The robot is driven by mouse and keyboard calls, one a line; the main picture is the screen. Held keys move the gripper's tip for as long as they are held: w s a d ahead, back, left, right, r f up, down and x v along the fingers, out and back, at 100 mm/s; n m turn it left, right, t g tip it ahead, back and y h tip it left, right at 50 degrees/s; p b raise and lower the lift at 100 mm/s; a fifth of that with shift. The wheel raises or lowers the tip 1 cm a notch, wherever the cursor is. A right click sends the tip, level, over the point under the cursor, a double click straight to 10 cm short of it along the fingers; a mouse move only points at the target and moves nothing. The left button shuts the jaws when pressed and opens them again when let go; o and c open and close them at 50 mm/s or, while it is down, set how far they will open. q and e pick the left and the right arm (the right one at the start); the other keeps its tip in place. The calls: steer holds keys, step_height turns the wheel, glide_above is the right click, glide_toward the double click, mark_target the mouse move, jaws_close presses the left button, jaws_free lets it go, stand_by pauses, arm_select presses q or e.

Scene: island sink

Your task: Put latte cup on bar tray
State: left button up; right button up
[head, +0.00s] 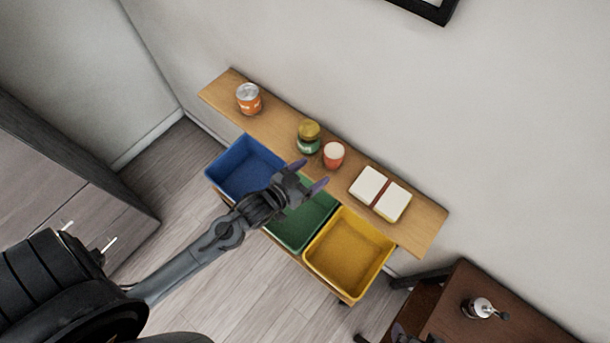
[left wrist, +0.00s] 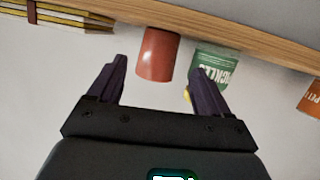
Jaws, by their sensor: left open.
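I see no bar tray.
Blue (head: 240,165), green (head: 300,225) and yellow (head: 350,250) bins sit below. A grinder (head: 480,308) stands on a dark table.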

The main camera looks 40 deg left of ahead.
arm_select(q)
steer(key=s+g+y, duration=0.1)
steer(key=s+g, duration=0.5)
steer(key=s, duration=0.3)
steer(key=shift+s+d+f, duration=0.2)
steer(key=shift+s+f, duration=0.05)
steer(key=shift+f, duration=0.2)
steer(key=shift+o, duration=0.2)
steer(key=s+g+y, duration=0.1)
steer(key=s+g, duration=0.3)
steer(key=s, duration=0.3)
steer(key=shift+s+r+m, duration=0.25)
steer(key=shift+r+m, duration=0.05)
steer(key=shift+r, duration=0.15)
steer(key=shift+s+r+g, duration=0.1)
steer(key=shift+s+g, duration=0.3)
steer(key=shift+s, duration=0.05)
